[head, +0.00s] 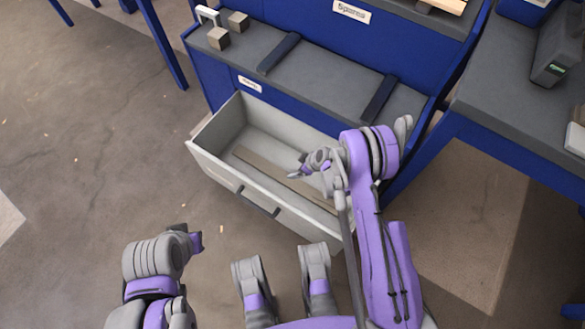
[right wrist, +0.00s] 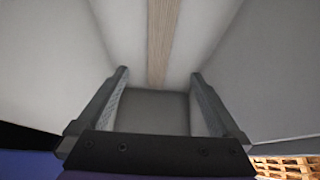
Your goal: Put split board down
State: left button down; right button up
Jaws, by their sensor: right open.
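The split board (head: 268,170) is a long, narrow, light brown strip. It lies in the open grey drawer (head: 218,169), along the drawer's length. My right gripper (head: 307,168) is over the right part of the drawer, close to the board. In the right wrist view my right gripper (right wrist: 160,95) has its fingers wide apart with nothing between them. The board (right wrist: 162,40) shows beyond the fingertips, apart from them, on the drawer floor. My right forearm hides the drawer's right end. My left arm shows at lower left, but its gripper cannot be made out.
The drawer juts out from a blue bench (head: 222,84) with a grey top. Two wooden blocks (head: 238,21) and dark strips (head: 278,53) lie on the top. Another blue-framed table (head: 515,95) stands at right. The floor at left is mostly clear.

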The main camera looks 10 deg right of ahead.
jog(key=s+d+r+m+h, duration=0.1)
jog(key=s+r, duration=0.2)
jog(key=r, duration=0.6)
jog(key=s+r+m, duration=0.2)
jog(key=s+r, duration=0.1)
jog(key=r, duration=0.6)
jog(key=s+d+r+m+h, duration=0.1)
jog(key=s+r, duration=0.2)
jog(key=r, duration=0.6)
jog(key=s+d+r+m+h, duration=0.1)
jog(key=s+r, duration=0.3)
jog(key=s, duration=0.5)
jog(key=s+d+r+m+h, duration=0.1)
jog(key=s+r+m, duration=0.3)
jog(key=s, duration=0.6)
jog(key=shift+d+p, duration=0.15)
jog(key=shift+p, duration=0.3)
jog(key=shift+r, duration=0.15)
